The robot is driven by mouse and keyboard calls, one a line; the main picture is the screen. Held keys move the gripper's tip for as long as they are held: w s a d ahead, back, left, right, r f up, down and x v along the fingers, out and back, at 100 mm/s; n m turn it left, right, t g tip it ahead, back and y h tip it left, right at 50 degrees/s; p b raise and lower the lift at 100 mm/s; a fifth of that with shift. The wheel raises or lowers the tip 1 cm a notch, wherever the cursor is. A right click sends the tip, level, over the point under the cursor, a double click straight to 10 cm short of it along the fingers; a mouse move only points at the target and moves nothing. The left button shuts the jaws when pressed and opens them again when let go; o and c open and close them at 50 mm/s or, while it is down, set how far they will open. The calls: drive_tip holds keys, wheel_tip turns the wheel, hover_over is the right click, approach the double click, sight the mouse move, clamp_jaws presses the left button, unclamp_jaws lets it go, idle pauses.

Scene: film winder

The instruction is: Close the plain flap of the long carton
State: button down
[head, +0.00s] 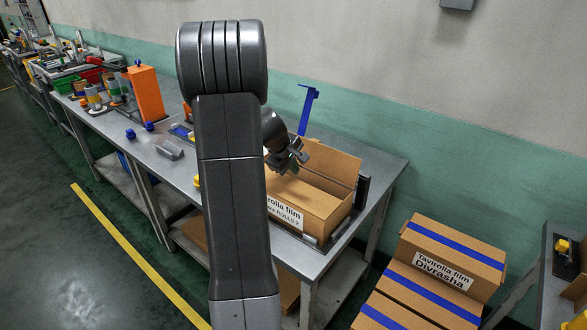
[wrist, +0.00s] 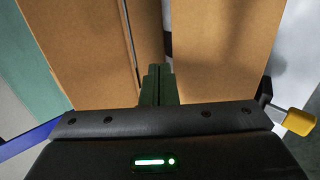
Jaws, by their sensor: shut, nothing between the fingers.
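My gripper (head: 294,166) is shut and empty, above the carton's left part near that flap. In the wrist view, the gripper's dark fingertips (wrist: 158,84) are together between two brown cardboard panels, a left panel (wrist: 85,50) and a right panel (wrist: 220,55). I cannot tell whether the fingers touch cardboard. My arm hides the carton's left end in the head view.
A blue post (head: 307,110) rises behind the carton, and a dark upright bracket (head: 362,192) stands at its right end. An orange box (head: 146,93) and small parts stand on the workbench (head: 140,150) at left. Taped cartons (head: 440,265) are stacked at lower right.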

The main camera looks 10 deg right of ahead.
sight(293, 179)
wheel_tip(293, 179, up, 14)
drive_tip(key=p, duration=0.2)
idle(0.4)
wheel_tip(293, 179, down, 15)
drive_tip(key=b, duration=0.2)
drive_tip(key=shift+b, duration=0.4)
idle(0.5)
